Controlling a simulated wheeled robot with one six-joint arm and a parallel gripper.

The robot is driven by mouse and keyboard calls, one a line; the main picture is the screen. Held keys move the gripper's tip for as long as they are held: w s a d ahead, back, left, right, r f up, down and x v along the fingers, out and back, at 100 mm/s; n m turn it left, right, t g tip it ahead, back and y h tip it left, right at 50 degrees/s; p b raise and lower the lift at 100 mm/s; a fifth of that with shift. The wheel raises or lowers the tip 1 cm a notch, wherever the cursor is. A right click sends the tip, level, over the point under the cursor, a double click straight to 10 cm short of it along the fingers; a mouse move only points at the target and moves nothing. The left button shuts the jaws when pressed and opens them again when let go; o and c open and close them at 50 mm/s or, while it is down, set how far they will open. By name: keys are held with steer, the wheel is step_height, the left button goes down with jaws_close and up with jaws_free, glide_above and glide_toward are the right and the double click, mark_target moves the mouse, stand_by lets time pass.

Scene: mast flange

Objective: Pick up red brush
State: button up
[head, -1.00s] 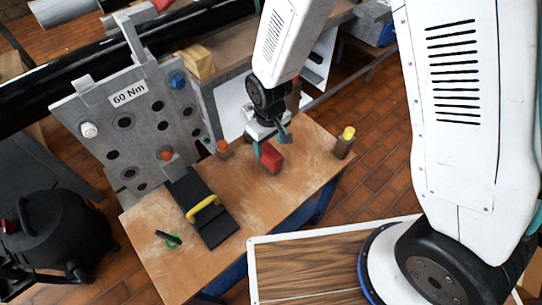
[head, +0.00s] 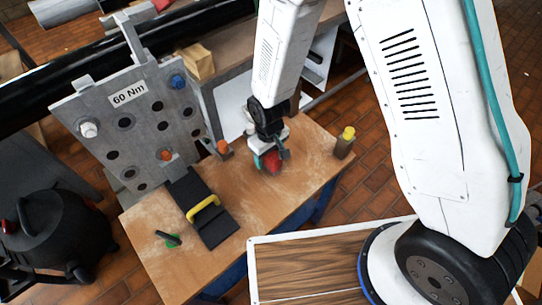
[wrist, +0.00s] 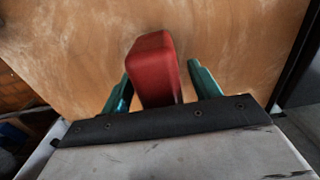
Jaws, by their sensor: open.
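The red brush (head: 271,160) lies on the wooden bench top, partly hidden by my gripper in the head view. In the wrist view the red brush (wrist: 154,66) shows as a red block between the two teal fingers. My gripper (head: 268,158) is right over it, pointing down. In the wrist view my gripper (wrist: 160,85) is open, with one finger on each side of the brush. A gap shows between the brush and the right finger, and a smaller one at the left. The lower end of the brush is hidden behind the dark gripper edge.
A grey flange plate (head: 108,128) marked "60 Nm" stands at the bench's left. A black case with a yellow handle (head: 203,208), a small green-and-black item (head: 171,240), an orange-topped piece (head: 223,147) and a yellow-capped bottle (head: 345,142) are on the bench (head: 290,190).

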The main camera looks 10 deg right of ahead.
steer(key=shift+f, duration=0.2)
stand_by(0.3)
steer(key=c, duration=1.2)
step_height(320, 180, up, 11)
steer(key=shift+f, duration=0.2)
